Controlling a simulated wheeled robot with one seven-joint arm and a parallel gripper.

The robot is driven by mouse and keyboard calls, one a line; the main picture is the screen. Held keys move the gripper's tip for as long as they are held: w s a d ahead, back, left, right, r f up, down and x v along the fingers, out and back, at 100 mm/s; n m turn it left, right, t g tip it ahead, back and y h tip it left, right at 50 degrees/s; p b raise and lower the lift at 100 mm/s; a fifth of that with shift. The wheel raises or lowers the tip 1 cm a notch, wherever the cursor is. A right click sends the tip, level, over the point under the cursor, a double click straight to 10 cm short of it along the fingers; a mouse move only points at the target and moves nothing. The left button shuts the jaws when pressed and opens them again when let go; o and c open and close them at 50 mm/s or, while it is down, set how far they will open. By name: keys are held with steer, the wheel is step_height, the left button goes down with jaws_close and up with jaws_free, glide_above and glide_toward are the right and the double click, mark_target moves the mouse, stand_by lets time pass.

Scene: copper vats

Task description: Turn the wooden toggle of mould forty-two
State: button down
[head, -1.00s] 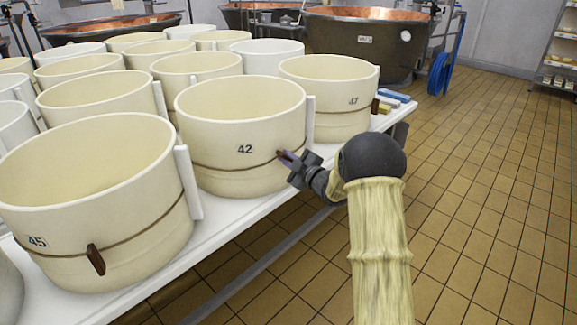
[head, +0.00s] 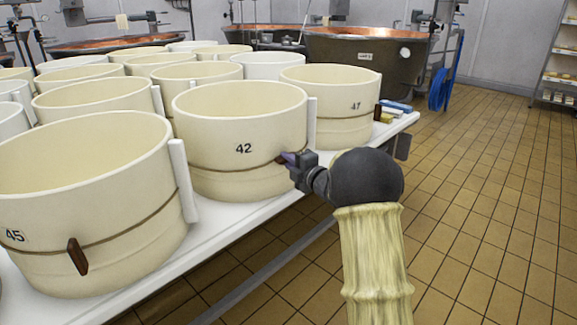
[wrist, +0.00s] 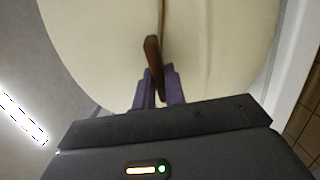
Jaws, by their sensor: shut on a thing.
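Mould forty-two (head: 215,150) is a cream round mould with a dark "42" on its front and a brown cord around it. It stands on the white table in the head view. Its wooden toggle (wrist: 153,58) shows brown in the wrist view, lying against the cord on the mould's wall. My gripper (head: 287,159) is at the right front of this mould. In the wrist view its purple fingers (wrist: 160,88) are shut on the near end of the toggle. In the head view the fingers hide most of the toggle.
Mould 45 (head: 90,195), with its own toggle (head: 77,257), stands to the left. Mould 47 (head: 335,85) stands behind to the right. The white table (head: 235,215) is crowded with moulds. Copper vats (head: 365,50) stand at the back. The tiled floor (head: 480,200) at right is clear.

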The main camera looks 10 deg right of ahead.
steer(key=shift+f, duration=0.1)
stand_by(0.3)
steer(key=c, duration=1.5)
jaws_free()
steer(key=shift+o, duration=0.2)
steer(key=shift+s, duration=0.1)
steer(key=p+v, duration=0.4)
steer(key=v, duration=1.3)
steer(key=shift+s, duration=0.1)
